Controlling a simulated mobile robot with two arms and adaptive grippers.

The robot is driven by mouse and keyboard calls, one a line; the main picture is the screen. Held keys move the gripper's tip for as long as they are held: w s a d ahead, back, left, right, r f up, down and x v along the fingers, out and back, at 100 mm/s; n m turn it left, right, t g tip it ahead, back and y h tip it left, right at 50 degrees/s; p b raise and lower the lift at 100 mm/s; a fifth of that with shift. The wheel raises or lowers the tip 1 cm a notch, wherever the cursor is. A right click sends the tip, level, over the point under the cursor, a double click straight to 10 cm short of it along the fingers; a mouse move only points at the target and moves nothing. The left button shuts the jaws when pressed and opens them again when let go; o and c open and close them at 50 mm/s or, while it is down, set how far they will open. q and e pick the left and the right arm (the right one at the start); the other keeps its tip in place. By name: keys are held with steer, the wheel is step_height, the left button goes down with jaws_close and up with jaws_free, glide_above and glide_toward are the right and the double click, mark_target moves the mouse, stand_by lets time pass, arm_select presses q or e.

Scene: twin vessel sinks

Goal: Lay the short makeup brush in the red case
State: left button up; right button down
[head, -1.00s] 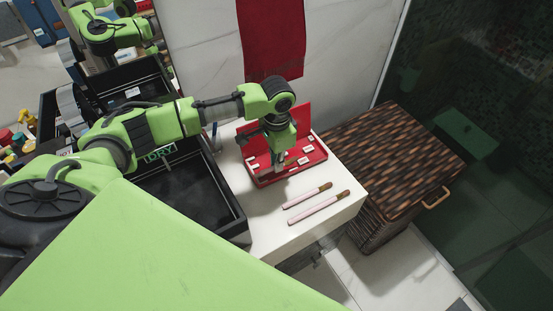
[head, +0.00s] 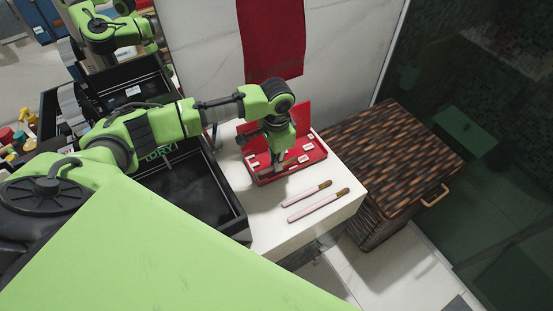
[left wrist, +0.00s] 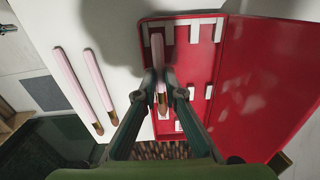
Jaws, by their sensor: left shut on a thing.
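The open red case (head: 262,178) stands on the white counter, its lid raised at the back; it also shows in the left wrist view (left wrist: 203,62). Small white holders line its inside. My left gripper (left wrist: 162,92) is shut on a pink-handled brush with a brown tip (left wrist: 158,52), which looks shorter than the others. The brush is over the case's tray, near its left side in the wrist view. I cannot tell whether it touches the holders. In the head view my left gripper (head: 278,160) is over the case and hides most of the brush.
Two longer pink brushes, one (head: 307,194) behind the other (head: 318,205), lie side by side on the counter in front of the case. A black basin (head: 238,222) is to the left. A brown wicker hamper (head: 395,150) stands right of the counter. A red towel (head: 272,40) hangs behind.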

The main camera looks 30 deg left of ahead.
arm_select(q)
steer(key=shift+f+p, duration=0.5)
steer(key=shift+f, duration=0.4)
stand_by(1.2)
steer(key=o, duration=0.8)
steer(key=o, duration=0.3)
steer(key=shift+o, duration=0.2)
step_height(320, 180, up, 8)
steer(key=p, duration=0.9)
steer(key=shift+r, duration=0.1)
